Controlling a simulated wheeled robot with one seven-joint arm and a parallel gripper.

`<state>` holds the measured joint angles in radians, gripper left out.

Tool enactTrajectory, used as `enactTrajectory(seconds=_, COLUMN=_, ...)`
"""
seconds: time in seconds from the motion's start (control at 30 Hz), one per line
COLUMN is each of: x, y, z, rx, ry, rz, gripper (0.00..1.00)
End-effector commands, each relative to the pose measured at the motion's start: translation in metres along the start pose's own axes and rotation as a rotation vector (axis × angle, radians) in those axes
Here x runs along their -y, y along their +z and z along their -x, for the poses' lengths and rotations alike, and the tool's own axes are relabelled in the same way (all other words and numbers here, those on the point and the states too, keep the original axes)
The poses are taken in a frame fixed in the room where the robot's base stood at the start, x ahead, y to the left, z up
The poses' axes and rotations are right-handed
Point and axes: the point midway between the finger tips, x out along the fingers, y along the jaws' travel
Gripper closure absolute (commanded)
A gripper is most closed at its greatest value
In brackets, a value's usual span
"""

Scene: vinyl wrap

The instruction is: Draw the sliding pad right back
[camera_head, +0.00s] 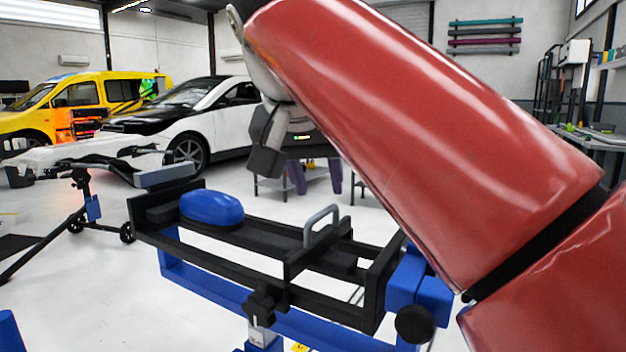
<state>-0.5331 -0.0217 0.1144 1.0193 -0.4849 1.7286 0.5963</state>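A black rail frame (375,295) stands on a blue base (215,290) in the middle foreground. A rounded blue pad (211,206) lies at the frame's left end. A grey U-shaped handle (321,224) stands up from a black crosspiece nearer the right end. I cannot tell whether the blue pad and the handle's crosspiece are one sliding part. My gripper (266,143) is above and behind the frame, between pad and handle in the picture, and touches neither. It is partly hidden by my red arm, and its finger opening is not clear.
A black knob (260,306) is on the frame's near side and another (413,324) at its right end. A wheeled stand (95,205) is at left. A white car (205,115) and yellow van (75,100) are behind.

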Motion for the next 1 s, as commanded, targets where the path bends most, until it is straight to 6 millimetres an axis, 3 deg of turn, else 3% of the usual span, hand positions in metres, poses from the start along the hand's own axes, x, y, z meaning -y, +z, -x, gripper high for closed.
enactTrajectory(seconds=0.1, x=0.002, y=-0.009, z=0.015, rx=0.102, ry=-0.045, rz=-0.26, gripper=0.67)
enactTrajectory(seconds=0.2, x=0.004, y=-0.009, z=0.021, rx=0.159, ry=-0.062, rz=-0.394, gripper=0.67)
enactTrajectory(seconds=0.37, x=0.006, y=-0.008, z=0.02, rx=0.193, ry=-0.067, rz=-0.471, gripper=0.67)
enactTrajectory(seconds=0.8, x=0.012, y=0.003, z=-0.037, rx=0.192, ry=-0.066, rz=-0.469, gripper=0.67)
enactTrajectory(seconds=1.0, x=0.014, y=0.005, z=-0.052, rx=0.191, ry=-0.068, rz=-0.47, gripper=0.67)
